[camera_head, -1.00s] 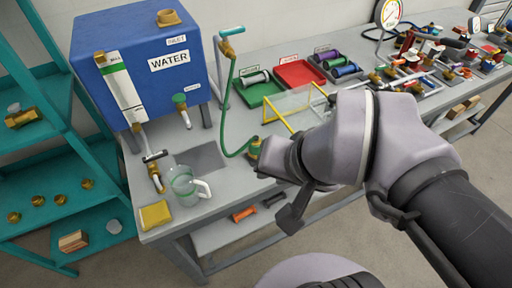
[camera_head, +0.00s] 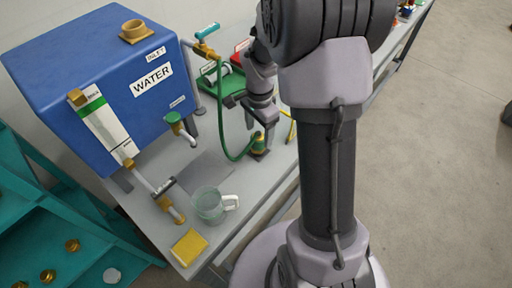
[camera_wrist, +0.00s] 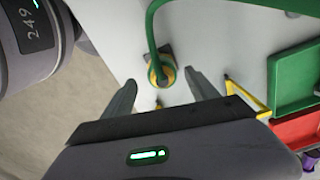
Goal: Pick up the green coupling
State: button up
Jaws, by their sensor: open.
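The green coupling (camera_head: 258,143), a small brass-and-green fitting at the lower end of the green hose (camera_head: 222,120), sits upright on a small dark base on the grey bench. In the wrist view the coupling (camera_wrist: 161,73) lies ahead of my gripper, between the lines of its two fingers. My gripper (camera_head: 259,122) points down just above and behind the coupling in the head view. In the wrist view my gripper (camera_wrist: 163,84) has its fingers spread wide with nothing between them. I cannot tell the exact gap to the coupling.
The blue water tank (camera_head: 105,75) stands left, with a green-handled tap (camera_head: 173,118). A glass jug (camera_head: 209,205) and yellow sponge (camera_head: 188,247) are at the bench's front. A yellow frame (camera_wrist: 245,97), green tray (camera_wrist: 293,80) and red tray (camera_wrist: 297,130) lie right of the coupling.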

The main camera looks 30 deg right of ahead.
aim_at(258, 147)
notch_tip(258, 147, down, 6)
jog(key=b, duration=0.2)
jog(key=shift+w+a+b, duration=0.1)
jog(key=shift+w+b, duration=0.05)
jog(key=shift+b, duration=0.2)
jog(key=shift+r, duration=0.2)
jog(key=shift+c, duration=0.2)
grip_shut()
